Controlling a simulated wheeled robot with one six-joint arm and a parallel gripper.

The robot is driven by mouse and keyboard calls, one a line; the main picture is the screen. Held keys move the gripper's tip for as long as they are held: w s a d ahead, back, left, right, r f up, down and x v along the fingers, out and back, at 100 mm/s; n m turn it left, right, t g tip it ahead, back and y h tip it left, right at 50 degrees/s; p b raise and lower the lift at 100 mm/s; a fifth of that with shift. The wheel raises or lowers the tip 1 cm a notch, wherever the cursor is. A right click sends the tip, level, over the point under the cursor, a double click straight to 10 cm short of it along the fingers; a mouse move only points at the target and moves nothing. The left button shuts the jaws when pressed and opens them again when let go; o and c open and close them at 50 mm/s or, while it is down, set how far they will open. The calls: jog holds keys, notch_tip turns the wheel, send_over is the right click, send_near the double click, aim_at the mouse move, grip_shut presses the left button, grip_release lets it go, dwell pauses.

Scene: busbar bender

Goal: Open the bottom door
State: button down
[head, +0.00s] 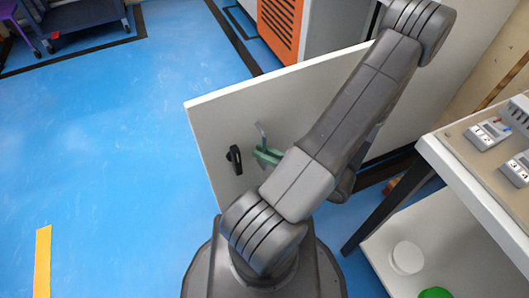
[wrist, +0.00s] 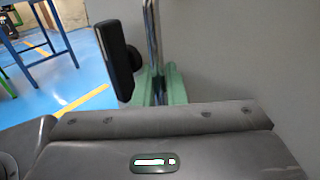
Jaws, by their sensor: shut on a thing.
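The bottom door is a grey-white panel (head: 225,120) with a pale top edge. It stands out over the blue floor, its left edge free; my arm hides much of its right part. A black latch (head: 235,159) sits near that edge and shows in the wrist view (wrist: 115,60). A thin metal handle (head: 261,131) stands beside it, a shiny upright bar in the wrist view (wrist: 152,40). My gripper (head: 266,155) has green fingers, seen in the wrist view (wrist: 157,88) shut around the bar's lower part. The exact contact is partly hidden.
A white table (head: 470,185) with small devices (head: 488,133) stands close on the right, with a dark leg. An orange-fronted cabinet (head: 280,25) stands behind the door. The blue floor (head: 110,170) on the left is clear apart from yellow tape (head: 42,262).

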aim_at(265, 135)
jog(key=c, duration=1.6)
grip_release()
jog(key=shift+c, duration=0.2)
notch_tip(265, 135, up, 10)
jog(key=p, duration=0.4)
jog(key=shift+w+a+r, duration=0.1)
jog(key=shift+w+r, duration=0.05)
jog(key=shift+r, duration=0.1)
jog(key=f, duration=0.1)
jog(key=f+h, duration=0.1)
jog(key=f, duration=0.1)
jog(key=shift+d+g+h, duration=0.2)
jog(key=shift+g+h, duration=0.1)
